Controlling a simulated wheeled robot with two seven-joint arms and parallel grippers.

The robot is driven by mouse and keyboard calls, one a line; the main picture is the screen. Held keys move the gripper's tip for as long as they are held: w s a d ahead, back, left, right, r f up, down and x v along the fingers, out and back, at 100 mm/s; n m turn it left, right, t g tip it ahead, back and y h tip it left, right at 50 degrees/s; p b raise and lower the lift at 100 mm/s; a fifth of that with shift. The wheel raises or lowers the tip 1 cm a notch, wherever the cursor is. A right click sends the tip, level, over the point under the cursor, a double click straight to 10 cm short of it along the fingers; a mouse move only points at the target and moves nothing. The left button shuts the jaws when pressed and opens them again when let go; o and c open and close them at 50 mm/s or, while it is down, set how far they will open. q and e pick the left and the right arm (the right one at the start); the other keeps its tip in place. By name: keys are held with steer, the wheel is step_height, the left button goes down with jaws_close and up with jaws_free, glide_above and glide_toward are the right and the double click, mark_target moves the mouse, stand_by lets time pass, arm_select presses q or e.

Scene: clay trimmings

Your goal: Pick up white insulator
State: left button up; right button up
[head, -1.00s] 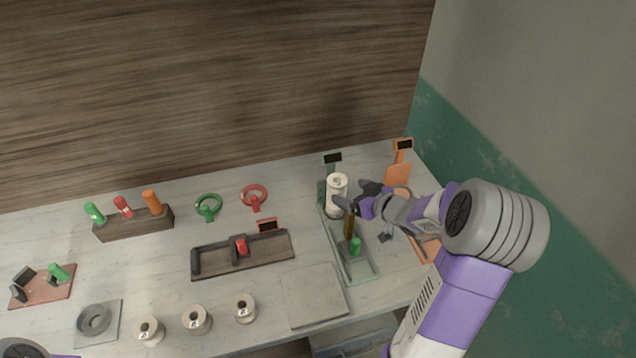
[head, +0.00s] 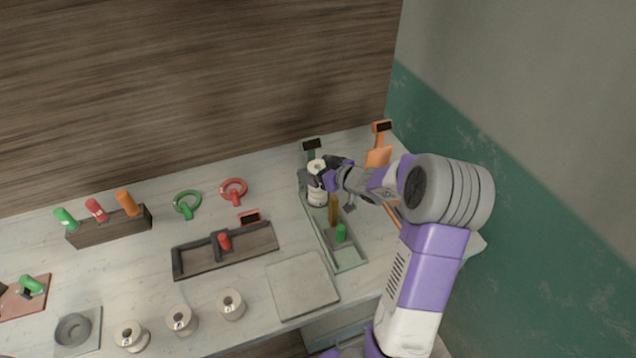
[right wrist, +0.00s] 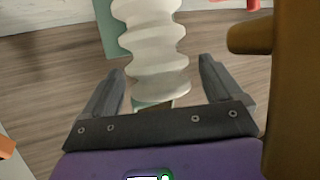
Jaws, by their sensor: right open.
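The white ribbed insulator (head: 317,193) stands upright at the back end of a green tray (head: 349,262) in the head view. My right gripper (head: 323,170) is at its upper part and partly hides it. In the right wrist view the insulator (right wrist: 152,45) rises between the two dark fingers of my right gripper (right wrist: 158,88). The fingers are open, with a visible gap on each side of the insulator. My left gripper is not in view.
A brown post (head: 333,209) stands close in front of the insulator and fills the right side of the wrist view (right wrist: 292,90). A green peg (head: 341,233) is in the tray. An orange stand (head: 379,157) is at right. A flat grey plate (head: 302,286) lies left of the tray.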

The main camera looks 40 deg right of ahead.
jaws_close()
stand_by(0.4)
steer(key=shift+r, duration=0.15)
